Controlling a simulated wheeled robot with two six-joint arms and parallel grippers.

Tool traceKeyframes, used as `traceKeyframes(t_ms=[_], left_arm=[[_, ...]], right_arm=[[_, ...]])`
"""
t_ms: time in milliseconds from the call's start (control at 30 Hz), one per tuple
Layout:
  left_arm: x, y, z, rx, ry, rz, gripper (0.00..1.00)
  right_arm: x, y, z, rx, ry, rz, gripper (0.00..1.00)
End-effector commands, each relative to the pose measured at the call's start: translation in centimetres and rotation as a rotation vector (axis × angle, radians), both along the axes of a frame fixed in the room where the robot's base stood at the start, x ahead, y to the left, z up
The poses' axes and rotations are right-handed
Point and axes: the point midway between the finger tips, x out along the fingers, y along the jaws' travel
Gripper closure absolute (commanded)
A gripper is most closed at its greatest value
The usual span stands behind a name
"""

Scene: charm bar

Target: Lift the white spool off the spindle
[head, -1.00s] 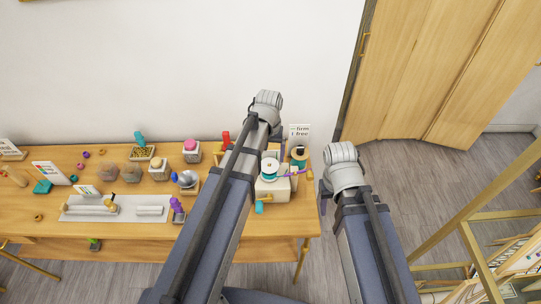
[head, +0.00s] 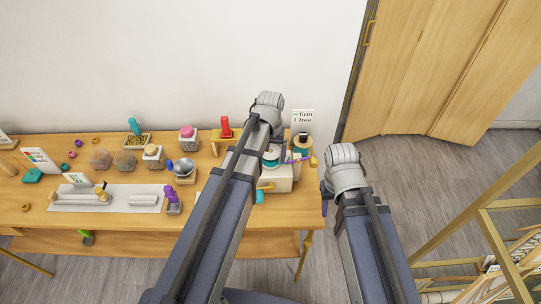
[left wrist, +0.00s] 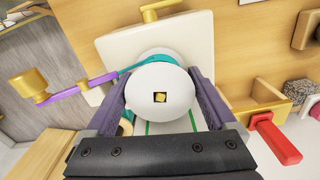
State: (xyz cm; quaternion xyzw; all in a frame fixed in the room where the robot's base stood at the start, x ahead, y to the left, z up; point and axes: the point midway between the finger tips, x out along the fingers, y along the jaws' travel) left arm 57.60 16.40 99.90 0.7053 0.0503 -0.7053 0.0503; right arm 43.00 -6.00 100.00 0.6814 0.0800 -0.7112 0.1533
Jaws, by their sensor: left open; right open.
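The white spool (left wrist: 140,98) sits between my left gripper's (left wrist: 158,74) two fingers in the left wrist view, with one finger on each side. The square brass spindle (left wrist: 161,98) shows in the spool's centre hole. Teal material is at the spool's far edge. In the head view the spool (head: 271,153) shows its white top beside my left arm, on a cream base (head: 280,181). My left gripper is open; most of it is hidden by its arm there. My right gripper (head: 323,192) is mostly hidden behind its wrist, off the table's right end.
A purple arm with a brass knob (left wrist: 29,87) reaches out beside the spool. A red-handled tool (head: 226,127) stands behind left. A teal spool (head: 302,142) and sign (head: 302,117) are at the back right. The table's right end (head: 321,205) is close.

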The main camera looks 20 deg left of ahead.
Motion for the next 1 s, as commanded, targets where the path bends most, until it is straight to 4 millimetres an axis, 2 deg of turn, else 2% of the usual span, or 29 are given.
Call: traceKeyframes(t_ms=[167, 700, 733, 1000], left_arm=[[0.0, 0.0, 0.09, 0.0, 0.0, 0.0, 0.1], [0.0, 0.0, 0.08, 0.0, 0.0, 0.0, 0.71], [0.0, 0.0, 0.08, 0.0, 0.0, 0.0, 0.2], [0.0, 0.0, 0.07, 0.0, 0.0, 0.0, 0.5]], right_arm=[[0.0, 0.0, 0.09, 0.0, 0.0, 0.0, 0.5], [0.01, 0.0, 0.08, 0.0, 0.0, 0.0, 0.5], [0.01, 0.0, 0.08, 0.0, 0.0, 0.0, 0.5], [0.0, 0.0, 0.07, 0.0, 0.0, 0.0, 0.5]])
